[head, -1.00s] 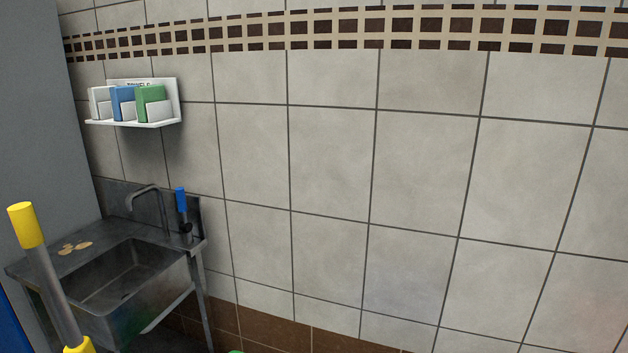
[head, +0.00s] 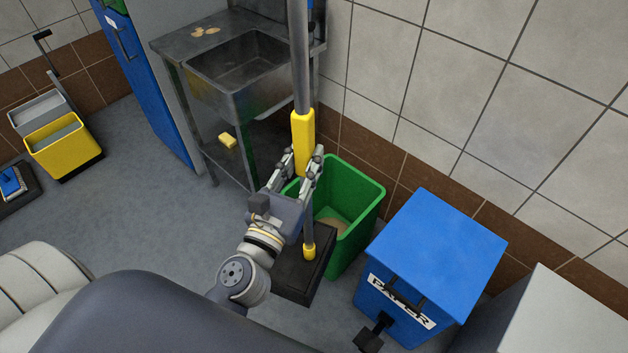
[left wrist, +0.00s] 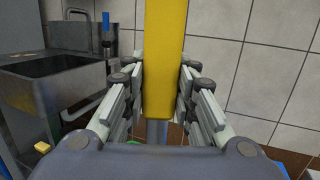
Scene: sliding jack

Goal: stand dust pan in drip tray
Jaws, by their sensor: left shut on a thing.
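The dust pan has a long grey handle with a yellow grip (head: 303,138) and a dark pan (head: 292,287) at its lower end. It stands roughly upright in front of a green bin. My left gripper (head: 303,163) is shut on the yellow grip, which also fills the middle of the left wrist view (left wrist: 163,60), with a finger on each side. A dark, low tray (head: 30,203) at the far left, perhaps the drip tray, holds a blue brush and is cut off by the picture edge. Whether the pan touches the floor is unclear. My right gripper is not in view.
The green bin (head: 365,205) is right behind the handle, with a blue paper bin (head: 440,245) to its right. A steel sink (head: 240,70) stands behind. A yellow and grey mop bucket (head: 62,142) stands at left. Floor between bucket and sink is clear.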

